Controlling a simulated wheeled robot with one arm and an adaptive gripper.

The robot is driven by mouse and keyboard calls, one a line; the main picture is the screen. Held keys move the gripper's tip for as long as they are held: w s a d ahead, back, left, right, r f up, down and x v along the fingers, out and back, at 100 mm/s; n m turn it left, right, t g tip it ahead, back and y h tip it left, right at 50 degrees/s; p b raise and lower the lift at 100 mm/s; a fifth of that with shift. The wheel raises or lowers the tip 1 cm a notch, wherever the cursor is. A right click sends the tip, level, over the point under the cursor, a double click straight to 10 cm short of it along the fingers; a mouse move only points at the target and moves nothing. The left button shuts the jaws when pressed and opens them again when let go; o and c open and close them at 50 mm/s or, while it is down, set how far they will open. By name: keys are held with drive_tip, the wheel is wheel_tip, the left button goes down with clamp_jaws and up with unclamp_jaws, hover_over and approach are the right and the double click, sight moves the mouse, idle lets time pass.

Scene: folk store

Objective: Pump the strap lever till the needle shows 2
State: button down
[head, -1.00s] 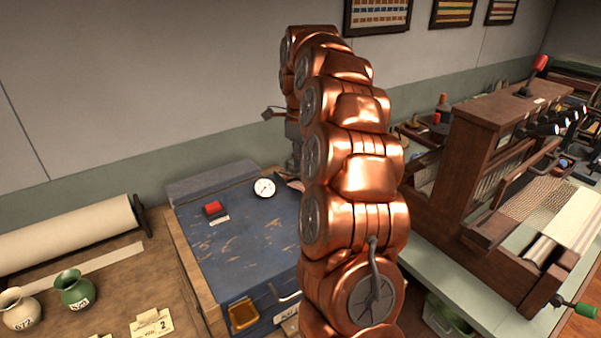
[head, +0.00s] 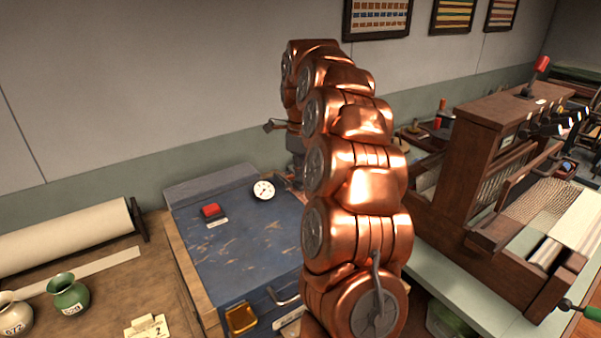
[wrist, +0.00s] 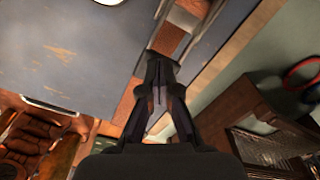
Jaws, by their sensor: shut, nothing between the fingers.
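A round white dial with a needle (head: 263,190) stands at the back of a blue, scuffed cabinet top (head: 240,245). Its reading is too small to make out. My gripper (wrist: 158,75) is shut and empty, pointing down past the cabinet's right edge in the wrist view. A brown, strap-like piece (wrist: 167,38) lies right by the fingertips; I cannot tell whether they touch it or whether it is the strap lever. In the head view my copper arm hides the cabinet's right side, and the lever cannot be made out.
A wooden loom (head: 490,150) stands close on the right. A green vase (head: 67,295) and a pale roll (head: 65,235) are on the left bench.

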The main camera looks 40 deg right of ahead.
wheel_tip(320, 180, up, 9)
drive_tip(key=p, duration=0.1)
idle(0.7)
idle(0.7)
